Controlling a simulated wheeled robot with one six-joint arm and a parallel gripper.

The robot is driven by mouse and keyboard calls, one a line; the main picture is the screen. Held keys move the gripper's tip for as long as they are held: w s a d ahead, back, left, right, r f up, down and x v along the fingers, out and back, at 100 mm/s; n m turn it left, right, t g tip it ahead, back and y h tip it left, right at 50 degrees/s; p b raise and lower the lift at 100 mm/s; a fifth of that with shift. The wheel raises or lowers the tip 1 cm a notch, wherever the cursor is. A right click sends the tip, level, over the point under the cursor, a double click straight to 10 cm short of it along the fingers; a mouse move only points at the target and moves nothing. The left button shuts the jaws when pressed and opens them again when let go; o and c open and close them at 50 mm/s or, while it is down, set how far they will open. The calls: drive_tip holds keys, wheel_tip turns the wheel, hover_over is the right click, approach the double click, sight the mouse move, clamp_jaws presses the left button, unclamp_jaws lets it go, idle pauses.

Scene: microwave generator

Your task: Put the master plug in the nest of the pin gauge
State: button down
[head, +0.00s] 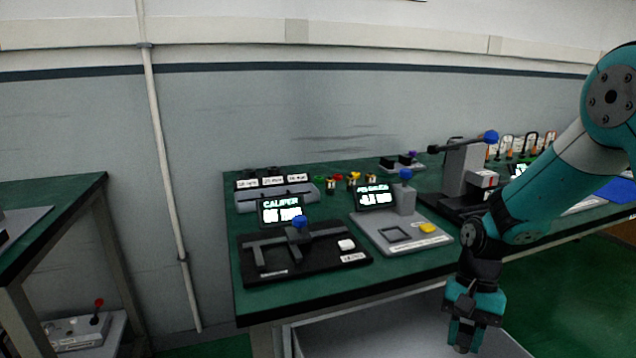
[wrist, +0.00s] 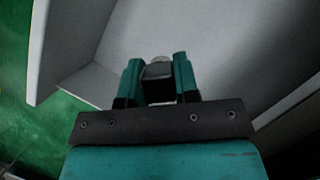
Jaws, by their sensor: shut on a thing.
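The pin gauge (head: 412,243) stands on the green bench, a grey base with a lit display (head: 375,197), a blue-knobbed lever and a yellow button. Its nest (head: 395,235) is a dark-rimmed square on the base and looks empty. My gripper (head: 463,348) hangs low at the bench's front, right of and below the pin gauge in the picture. In the wrist view, my gripper (wrist: 157,72) is shut on a dark block (wrist: 158,72) with a pale rounded part beyond it. I cannot tell for sure whether this is the master plug. The head view barely shows it.
The caliper fixture (head: 330,258) stands left of the pin gauge. Several small coloured-top pieces (head: 345,181) stand behind. A dark stand (head: 465,180) with a blue-knobbed lever is to the right. A pale lower shelf (head: 400,325) lies under the green bench top (head: 290,302).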

drive_tip(key=d+n+p, duration=0.1)
drive_tip(key=n+p, duration=0.1)
drive_tip(key=p, duration=0.2)
drive_tip(key=s+d+r+n+h+p, duration=0.1)
drive_tip(key=p, duration=0.3)
drive_tip(key=d+n+h+p, duration=0.1)
drive_tip(key=n+p, duration=0.1)
drive_tip(key=p, duration=0.2)
drive_tip(key=shift+s+d+r+n+p, duration=0.3)
drive_tip(key=shift+s+d+r, duration=0.05)
drive_tip(key=shift+s+d, duration=0.05)
drive_tip(key=shift+r, duration=0.1)
